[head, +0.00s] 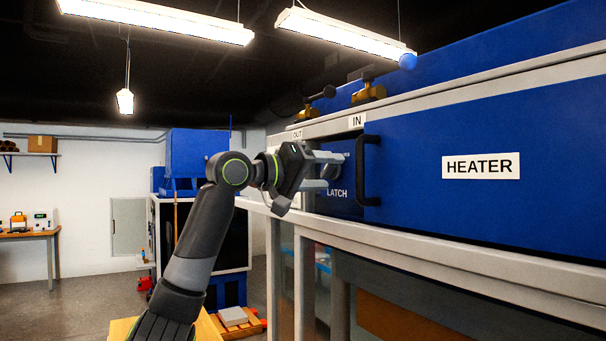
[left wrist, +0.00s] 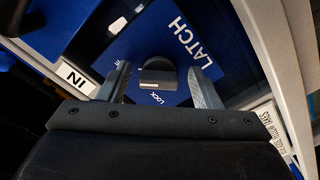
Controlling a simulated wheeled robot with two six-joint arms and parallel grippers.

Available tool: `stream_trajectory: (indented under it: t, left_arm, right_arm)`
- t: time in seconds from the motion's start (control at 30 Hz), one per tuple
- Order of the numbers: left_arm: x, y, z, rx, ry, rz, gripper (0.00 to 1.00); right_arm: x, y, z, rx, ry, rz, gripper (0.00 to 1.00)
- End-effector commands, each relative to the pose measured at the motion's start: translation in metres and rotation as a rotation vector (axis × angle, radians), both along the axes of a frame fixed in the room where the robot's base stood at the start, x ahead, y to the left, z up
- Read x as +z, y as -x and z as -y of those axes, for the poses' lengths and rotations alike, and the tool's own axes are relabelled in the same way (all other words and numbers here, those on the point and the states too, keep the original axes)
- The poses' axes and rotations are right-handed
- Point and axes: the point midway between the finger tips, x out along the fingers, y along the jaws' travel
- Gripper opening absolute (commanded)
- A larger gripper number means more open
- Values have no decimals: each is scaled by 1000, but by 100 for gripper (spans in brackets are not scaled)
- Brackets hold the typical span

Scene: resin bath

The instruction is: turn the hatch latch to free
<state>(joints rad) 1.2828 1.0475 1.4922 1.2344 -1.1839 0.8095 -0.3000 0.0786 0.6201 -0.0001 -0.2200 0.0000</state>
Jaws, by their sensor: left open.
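The hatch latch is a dark round knob with a grey grip bar (left wrist: 158,76) on a blue panel (left wrist: 152,35) lettered LATCH. In the left wrist view its bar lies across the picture, just above the small word LOCK. Another small label beside it is mostly hidden by a finger. My left gripper (left wrist: 159,74) is open, with one finger on each side of the knob; I cannot tell whether they touch it. In the head view the left gripper (head: 331,170) reaches the panel from the left and partly covers the knob. My right gripper is not in view.
A black vertical handle (head: 371,170) stands out just right of the latch. The blue HEATER housing (head: 420,160) fills the right side. Brass valves (head: 368,93) sit on the ledge above. A pale frame rail (head: 450,262) runs below. The floor at left is fairly open.

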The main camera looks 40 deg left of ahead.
Motion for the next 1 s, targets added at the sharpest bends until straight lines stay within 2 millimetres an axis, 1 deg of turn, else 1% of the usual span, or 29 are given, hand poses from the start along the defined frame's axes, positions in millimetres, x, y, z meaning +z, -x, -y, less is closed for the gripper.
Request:
stream_trajectory:
  t: [0.17,0.27,0.5,0.7,0.83,1.0]
  left_arm:
    - [-4,20,-9,3,-2,3,58]
    - [-5,40,-18,6,-3,4,58]
    - [-6,92,-39,6,-2,3,58]
    - [-4,131,-55,5,-1,1,58]
    - [-2,148,-62,2,-1,1,58]
    - [-1,158,-66,1,-1,-1,58]
  right_arm:
    - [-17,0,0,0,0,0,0]
    - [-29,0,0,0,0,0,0]
    - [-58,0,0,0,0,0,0]
    - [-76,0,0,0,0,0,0]
    - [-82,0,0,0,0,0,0]
    - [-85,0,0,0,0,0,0]
